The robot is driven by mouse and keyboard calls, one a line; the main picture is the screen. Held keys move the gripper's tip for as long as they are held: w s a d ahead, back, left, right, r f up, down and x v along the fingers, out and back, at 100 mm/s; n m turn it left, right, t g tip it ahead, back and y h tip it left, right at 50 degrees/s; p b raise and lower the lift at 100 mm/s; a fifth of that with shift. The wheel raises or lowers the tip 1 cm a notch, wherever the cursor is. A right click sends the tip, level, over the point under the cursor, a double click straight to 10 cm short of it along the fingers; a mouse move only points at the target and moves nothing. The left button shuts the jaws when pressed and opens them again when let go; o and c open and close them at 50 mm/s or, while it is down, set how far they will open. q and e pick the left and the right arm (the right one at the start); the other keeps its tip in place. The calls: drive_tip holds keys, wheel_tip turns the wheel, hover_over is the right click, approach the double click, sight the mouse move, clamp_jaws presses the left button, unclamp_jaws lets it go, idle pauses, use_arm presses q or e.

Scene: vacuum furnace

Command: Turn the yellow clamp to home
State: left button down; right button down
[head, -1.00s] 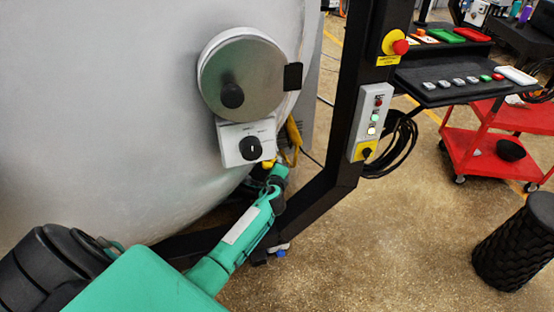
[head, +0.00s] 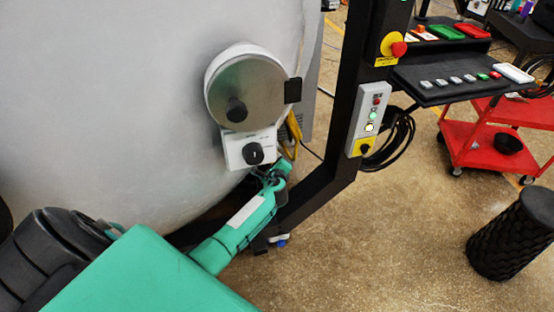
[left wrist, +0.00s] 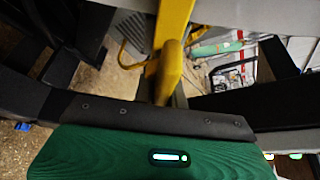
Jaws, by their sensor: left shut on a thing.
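The yellow clamp (head: 293,132) shows in the head view as a yellow strip at the right edge of the big grey furnace shell (head: 110,110). In the left wrist view the clamp (left wrist: 172,45) is a yellow bar with a rounded handle, running down to my left gripper's dark front edge. My left gripper (head: 278,170) is just below the white knob box and is shut on the clamp. The exact contact is hidden behind the gripper body. My right gripper is not in view.
A round metal port cover (head: 245,93) and a white box with a black knob (head: 252,152) sit just above my gripper. A black post (head: 345,120) with a control panel (head: 368,120) stands close on the right. A red cart (head: 480,140) and black bin (head: 515,240) stand farther right.

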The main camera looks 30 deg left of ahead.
use_arm(q)
drive_tip(key=shift+f, duration=0.1)
drive_tip(key=c, duration=1.4)
unclamp_jaws()
drive_tip(key=shift+c, duration=0.2)
drive_tip(key=shift+s, duration=0.1)
